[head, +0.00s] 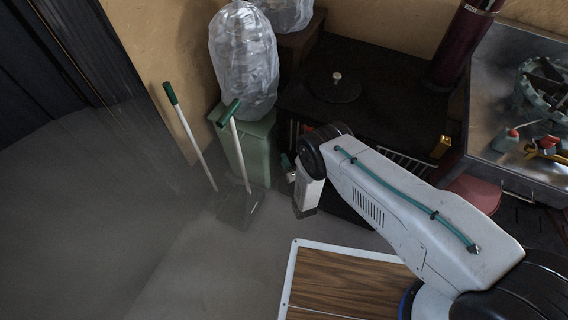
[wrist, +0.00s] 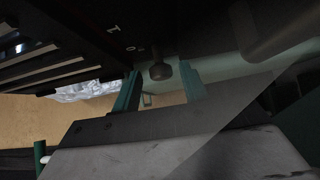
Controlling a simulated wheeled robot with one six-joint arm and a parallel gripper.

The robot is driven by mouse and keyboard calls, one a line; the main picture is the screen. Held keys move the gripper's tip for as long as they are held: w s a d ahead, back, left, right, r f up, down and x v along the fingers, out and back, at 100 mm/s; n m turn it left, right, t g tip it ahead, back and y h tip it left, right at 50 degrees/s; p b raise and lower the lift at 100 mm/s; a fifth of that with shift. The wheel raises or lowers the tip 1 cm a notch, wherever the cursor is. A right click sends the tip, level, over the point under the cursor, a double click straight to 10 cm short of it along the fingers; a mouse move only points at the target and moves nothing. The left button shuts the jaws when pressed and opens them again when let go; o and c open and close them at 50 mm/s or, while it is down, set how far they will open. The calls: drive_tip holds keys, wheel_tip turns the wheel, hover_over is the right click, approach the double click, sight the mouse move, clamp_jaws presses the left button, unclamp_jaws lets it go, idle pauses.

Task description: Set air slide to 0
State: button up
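The black stove (head: 330,102) stands in the corner, with a round lid on top and a flue at the right. In the wrist view, a dark round knob (wrist: 160,71), apparently the air slide's, sticks out below the stove's dark face. Pale marks like 1 and 0 (wrist: 121,38) show to its left; the slide's exact setting is unclear. My gripper (wrist: 161,88) is open, its teal fingers on either side of the knob with visible gaps. In the head view my arm hides most of the gripper and the knob.
A green bin (head: 245,148) with a plastic-wrapped bundle (head: 243,60) stands left of the stove. Two green-handled tools (head: 238,150) stand near it. A metal bench (head: 500,100) is at the right. A wooden board (head: 345,285) lies in front; the left floor is clear.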

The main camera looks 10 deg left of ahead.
drive_tip(key=v, duration=0.7)
drive_tip(key=shift+s+d, duration=0.2)
drive_tip(key=shift+s, duration=0.15)
